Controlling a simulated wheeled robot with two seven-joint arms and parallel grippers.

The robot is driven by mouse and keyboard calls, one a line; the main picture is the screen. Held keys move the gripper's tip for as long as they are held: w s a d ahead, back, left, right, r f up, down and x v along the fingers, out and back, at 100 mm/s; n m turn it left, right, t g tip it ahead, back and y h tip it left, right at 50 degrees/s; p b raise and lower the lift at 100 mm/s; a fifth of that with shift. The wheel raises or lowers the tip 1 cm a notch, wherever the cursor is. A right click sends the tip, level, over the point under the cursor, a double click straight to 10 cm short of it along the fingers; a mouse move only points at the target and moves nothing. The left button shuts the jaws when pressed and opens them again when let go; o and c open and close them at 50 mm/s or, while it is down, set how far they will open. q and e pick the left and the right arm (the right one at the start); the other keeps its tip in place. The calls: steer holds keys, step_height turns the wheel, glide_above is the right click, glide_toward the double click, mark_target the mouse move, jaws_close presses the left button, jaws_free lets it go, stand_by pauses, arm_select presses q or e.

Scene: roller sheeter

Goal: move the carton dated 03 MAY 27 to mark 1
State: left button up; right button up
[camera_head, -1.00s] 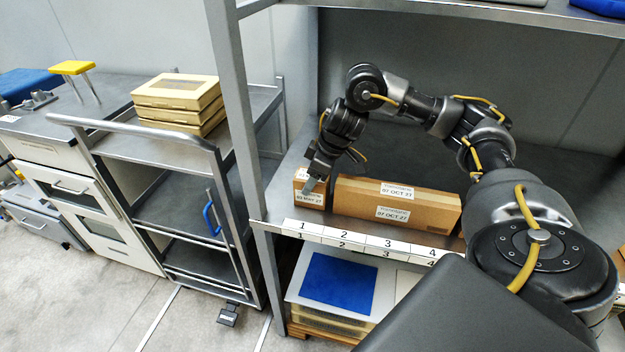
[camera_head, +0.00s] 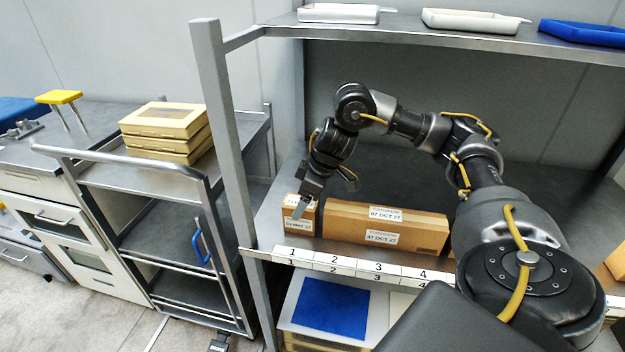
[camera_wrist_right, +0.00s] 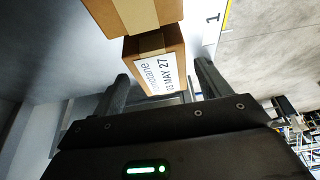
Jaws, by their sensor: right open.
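The small brown carton (camera_head: 297,227) stands on the shelf behind mark 1 (camera_head: 292,252), at the left end of the shelf. Its white label reads 03 MAY 27 in the right wrist view (camera_wrist_right: 158,72). My right gripper (camera_head: 300,207) is open, pointing down at this carton and partly covering it in the head view. In the right wrist view the labelled carton lies ahead, between the lines of the two open fingers (camera_wrist_right: 162,75); whether they touch it I cannot tell. My left gripper is not in view.
A long carton dated 07 OCT 27 (camera_head: 340,225) stands close to the right of the small one. The numbered strip (camera_head: 335,262) runs along the shelf's front edge. A shelf post (camera_head: 225,120) rises at the left. White trays (camera_head: 338,13) sit on the upper shelf.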

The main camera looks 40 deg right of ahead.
steer(key=p+v, duration=0.3)
steer(key=v, duration=0.7)
steer(key=shift+s, duration=0.1)
